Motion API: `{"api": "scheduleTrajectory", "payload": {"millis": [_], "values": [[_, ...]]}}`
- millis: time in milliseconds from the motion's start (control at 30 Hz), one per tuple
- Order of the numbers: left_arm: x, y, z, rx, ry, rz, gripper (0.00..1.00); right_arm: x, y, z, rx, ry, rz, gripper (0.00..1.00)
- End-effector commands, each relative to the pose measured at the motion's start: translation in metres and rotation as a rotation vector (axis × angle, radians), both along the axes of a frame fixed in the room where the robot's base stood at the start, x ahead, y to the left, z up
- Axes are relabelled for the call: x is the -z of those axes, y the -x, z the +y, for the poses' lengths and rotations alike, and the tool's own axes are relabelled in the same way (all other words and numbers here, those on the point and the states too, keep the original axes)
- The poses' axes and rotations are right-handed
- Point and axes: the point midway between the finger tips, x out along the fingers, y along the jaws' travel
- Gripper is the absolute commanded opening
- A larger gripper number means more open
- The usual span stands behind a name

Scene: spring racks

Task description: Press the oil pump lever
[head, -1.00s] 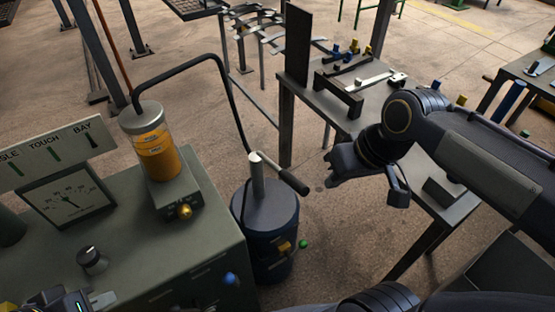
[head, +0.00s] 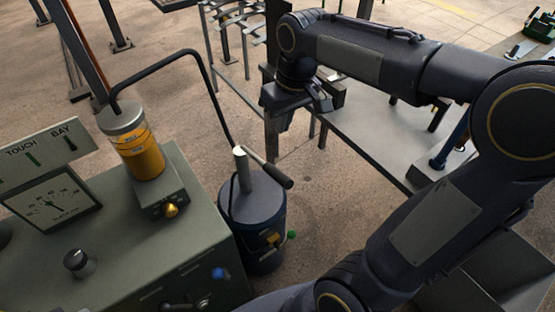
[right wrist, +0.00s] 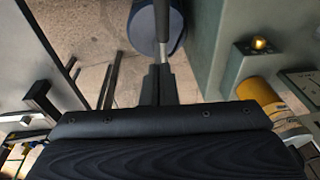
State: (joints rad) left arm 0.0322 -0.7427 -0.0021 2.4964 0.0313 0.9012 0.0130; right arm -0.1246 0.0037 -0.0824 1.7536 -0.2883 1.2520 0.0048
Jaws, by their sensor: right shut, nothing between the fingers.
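The oil pump is a dark blue drum (head: 262,232) with a pale upright post and a lever (head: 265,168) that slants down to the right, ending in a black grip. My right gripper (head: 284,122) is shut and empty. The fingertips' exact distance from the lever is unclear. My left gripper is out of view.
A green-grey cabinet (head: 120,272) with a gauge, a knob and an amber oil jar (head: 140,158) stands left of the drum. A black pipe (head: 186,55) arches from the jar to the pump. A metal table (head: 372,128) stands right, under my right arm.

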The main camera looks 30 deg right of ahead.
Motion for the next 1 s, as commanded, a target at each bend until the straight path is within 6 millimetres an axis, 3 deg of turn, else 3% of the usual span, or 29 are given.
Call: {"api": "scheduleTrajectory", "payload": {"millis": [500, 700, 1000], "values": [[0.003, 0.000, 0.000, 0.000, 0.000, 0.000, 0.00, 0.101, -0.008, 0.009, -0.001, 0.000, 0.004, 0.00], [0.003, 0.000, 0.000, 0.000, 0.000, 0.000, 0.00, 0.120, -0.001, 0.013, -0.001, 0.000, 0.002, 0.00], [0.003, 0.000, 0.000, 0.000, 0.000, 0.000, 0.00, 0.124, 0.000, 0.014, 0.000, 0.000, -0.001, 0.00]]}}
